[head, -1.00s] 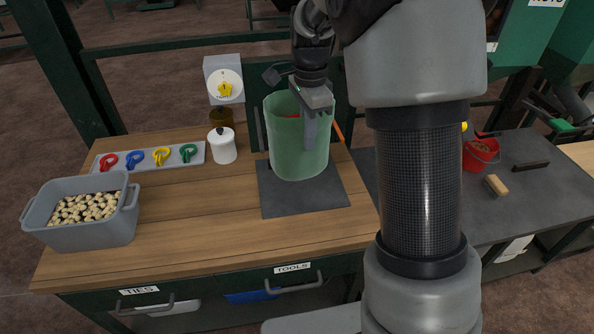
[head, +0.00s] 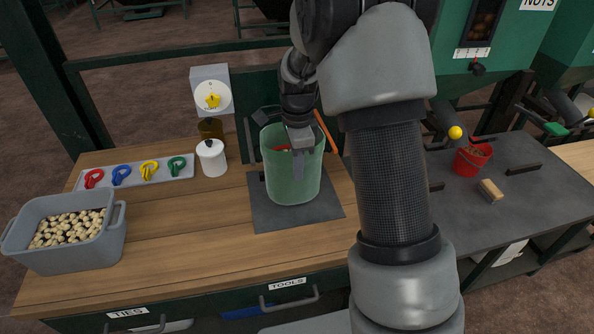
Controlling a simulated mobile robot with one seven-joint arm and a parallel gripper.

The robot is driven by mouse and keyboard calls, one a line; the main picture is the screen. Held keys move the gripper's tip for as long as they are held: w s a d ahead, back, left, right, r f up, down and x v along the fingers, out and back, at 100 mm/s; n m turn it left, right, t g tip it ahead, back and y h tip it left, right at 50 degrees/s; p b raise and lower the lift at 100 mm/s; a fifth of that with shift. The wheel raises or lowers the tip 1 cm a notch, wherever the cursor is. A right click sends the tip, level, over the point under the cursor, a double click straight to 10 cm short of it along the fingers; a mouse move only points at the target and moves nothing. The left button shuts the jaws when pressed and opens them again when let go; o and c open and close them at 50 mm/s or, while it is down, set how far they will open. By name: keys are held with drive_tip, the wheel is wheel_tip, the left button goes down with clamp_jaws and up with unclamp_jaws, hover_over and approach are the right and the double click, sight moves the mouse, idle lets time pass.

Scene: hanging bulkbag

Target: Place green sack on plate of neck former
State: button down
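The green sack (head: 285,182) is an upright, open-topped, translucent pale green tube. My gripper (head: 298,165) is at its near upper wall, with one finger showing against the wall; the other finger is hidden. The gripper appears shut on the sack's wall near the rim. The neck former's plate (head: 326,214) is a dark grey square on the wooden bench. The sack's base appears over the middle of this plate, at or very near its surface; I cannot tell if it touches. Something red-orange shows inside the sack's top, and an orange bar (head: 327,132) rises behind it.
Left of the plate stand a white lidded pot (head: 211,160), a tray of coloured rings (head: 105,178) and a grey bin of nuts (head: 60,262). A dial scale (head: 212,97) stands behind. On the right, a red bucket (head: 472,160) and a brush (head: 491,190) sit on a grey bench.

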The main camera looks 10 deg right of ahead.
drive_tip(key=shift+f, duration=0.3)
drive_tip(key=shift+f, duration=0.15)
drive_tip(key=c, duration=2)
unclamp_jaws()
drive_tip(key=shift+f, duration=0.1)
